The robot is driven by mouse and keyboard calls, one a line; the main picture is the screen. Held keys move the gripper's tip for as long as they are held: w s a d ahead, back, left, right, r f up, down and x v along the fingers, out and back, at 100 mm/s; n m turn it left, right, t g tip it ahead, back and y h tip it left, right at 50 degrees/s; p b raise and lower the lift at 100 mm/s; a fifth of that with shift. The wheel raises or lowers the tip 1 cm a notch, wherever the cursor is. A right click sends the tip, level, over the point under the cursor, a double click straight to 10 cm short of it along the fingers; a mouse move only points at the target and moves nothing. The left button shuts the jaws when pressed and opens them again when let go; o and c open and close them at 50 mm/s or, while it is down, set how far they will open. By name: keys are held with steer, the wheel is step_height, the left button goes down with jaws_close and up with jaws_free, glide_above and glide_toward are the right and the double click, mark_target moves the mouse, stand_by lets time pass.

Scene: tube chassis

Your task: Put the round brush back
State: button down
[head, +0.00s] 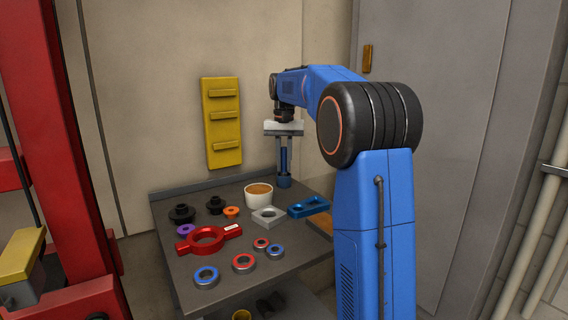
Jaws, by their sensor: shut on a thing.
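My gripper (284,168) points straight down over the back right corner of the grey bench. Its two fingers are shut on a slim blue upright thing (284,153), which I take to be the round brush. A short, wider blue round piece (284,182) shows right below the fingertips at bench level. I cannot tell whether it is part of the brush or a separate holder, or whether it touches the bench. No bristles can be made out. A white cup (258,197) with an orange-brown filling stands just left of the gripper.
The bench (220,275) carries a red two-handled ring tool (207,239), a grey square block (268,216), a blue slotted block (308,207), black knobs (182,214) and several coloured rings (206,277). A yellow rack (222,122) hangs on the wall behind. A red frame (62,130) stands at left.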

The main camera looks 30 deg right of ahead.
steer(key=c, duration=1.7)
jaws_free()
steer(key=shift+f, duration=0.1)
steer(key=shift+o, duration=0.2)
step_height(320, 180, up, 12)
steer(key=shift+r, duration=0.2)
